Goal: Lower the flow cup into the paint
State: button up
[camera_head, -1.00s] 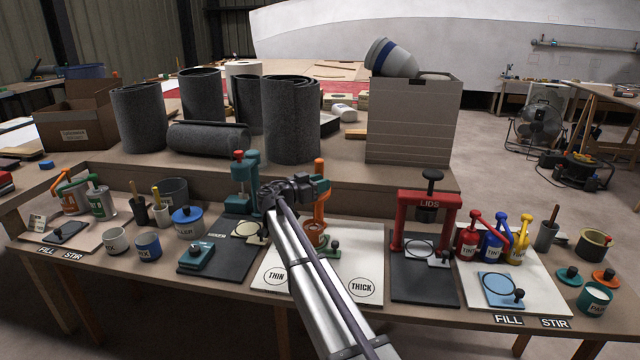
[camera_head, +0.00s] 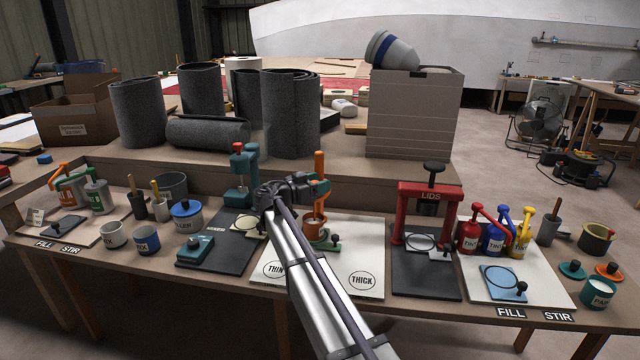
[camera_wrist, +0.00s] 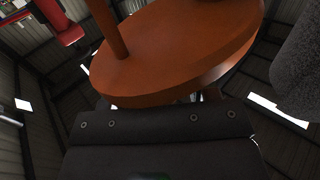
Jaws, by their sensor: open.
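An orange, cup-like piece (camera_head: 315,231), which looks like the flow cup, stands at the middle of the bench, with an upright orange handle (camera_head: 319,165) above it. My gripper (camera_head: 308,186) is open beside the handle; the arm hides part of this spot. In the wrist view, a broad orange disc with a rod (camera_wrist: 165,50) fills the upper middle, close above the dark gripper body. I cannot tell whether the fingers touch the handle. A white-filled teal can (camera_head: 599,293), its label partly readable as paint, stands at the far right. Paint beneath the orange piece cannot be seen.
A white board marked THIN and THICK (camera_head: 362,260) lies under the orange piece. A teal press (camera_head: 240,180) stands left, a red LIDS frame (camera_head: 430,200) right. Grey rolls (camera_head: 290,115) and a tall box (camera_head: 412,115) stand behind.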

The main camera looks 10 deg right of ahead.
jog(key=v, duration=1)
jog(key=shift+s, duration=0.1)
jog(key=s+d+f+n+g+y, duration=0.1)
jog(key=s+f+n+y, duration=0.2)
jog(key=s, duration=0.3)
jog(key=s+d+f+n+g+y+p, duration=0.1)
jog(key=s+d+f+n+y, duration=0.1)
jog(key=s, duration=0.5)
jog(key=s+d+f+n+g+y+p, duration=0.1)
jog(key=s+d+f+n+g+y, duration=0.1)
jog(key=s+f+n+y, duration=0.2)
jog(key=shift+s+d+f+y, duration=0.15)
jog(key=shift+s+f+y, duration=0.15)
jog(key=shift+s+f, duration=0.4)
jog(key=shift+s+d+f+y, duration=0.1)
jog(key=shift+s+f+y, duration=0.2)
jog(key=shift+s+f, duration=0.45)
jog(key=s+d+f+n+g+y+b, duration=0.1)
jog(key=s+d+f+n+y, duration=0.15)
jog(key=s, duration=0.65)
jog(key=s+d+f+n+g+y+b, duration=0.1)
jog(key=s+f+g+y, duration=0.15)
jog(key=s, duration=0.65)
notch_tip(320, 180, up, 30)
jog(key=y+p, duration=0.1)
jog(key=p, duration=2.9)
jog(key=shift+s+a+n, duration=0.15)
jog(key=shift+a+n, duration=0.15)
jog(key=shift+n, duration=0.15)
